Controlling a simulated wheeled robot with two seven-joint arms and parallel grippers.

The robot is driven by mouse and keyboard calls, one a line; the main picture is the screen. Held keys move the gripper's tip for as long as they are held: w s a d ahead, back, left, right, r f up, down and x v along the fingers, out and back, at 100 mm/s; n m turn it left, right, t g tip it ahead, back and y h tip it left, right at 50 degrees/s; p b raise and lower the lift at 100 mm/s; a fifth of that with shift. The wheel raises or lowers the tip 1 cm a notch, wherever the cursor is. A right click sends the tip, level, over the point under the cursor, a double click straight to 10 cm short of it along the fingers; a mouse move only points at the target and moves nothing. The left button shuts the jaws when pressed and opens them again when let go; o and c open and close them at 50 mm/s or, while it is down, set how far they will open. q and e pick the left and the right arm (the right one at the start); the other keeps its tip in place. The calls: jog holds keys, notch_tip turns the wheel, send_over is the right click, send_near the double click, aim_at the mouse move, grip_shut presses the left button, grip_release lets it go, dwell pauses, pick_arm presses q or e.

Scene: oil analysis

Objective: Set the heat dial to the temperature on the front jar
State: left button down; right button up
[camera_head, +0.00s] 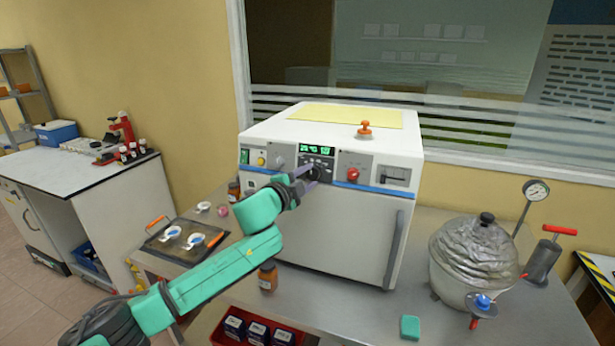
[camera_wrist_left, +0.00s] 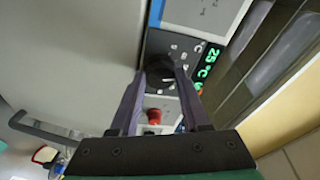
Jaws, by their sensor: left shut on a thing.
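The heat dial (camera_wrist_left: 160,74) is a dark round knob on the front panel of a white oven (camera_head: 345,225). My left gripper (camera_head: 318,172) reaches the panel and is shut on the dial, with one finger on each side of it in the left wrist view (camera_wrist_left: 162,72). A green display (camera_head: 318,149) above the dial reads about 25 °C in the left wrist view. A brown jar (camera_head: 268,276) stands on the bench in front of the oven; its label is too small to read. My right gripper is not in view.
A red knob (camera_head: 352,174) sits right of the dial. A foil-wrapped pot (camera_head: 470,255) with a gauge stands at right. A tray (camera_head: 160,248) with small dishes lies at left. A red crate (camera_head: 240,312) and a green block (camera_head: 410,327) are near the front edge.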

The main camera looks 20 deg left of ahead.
pick_arm(q)
jog(key=shift+c, duration=1.8)
grip_release()
jog(key=shift+s+a+f, duration=0.1)
jog(key=shift+s+a, duration=0.05)
jog(key=shift+s, duration=0.2)
jog(key=b+v, duration=0.5)
jog(key=v, duration=0.8)
jog(key=shift+s+b, duration=0.35)
jog(key=shift+s, duration=0.05)
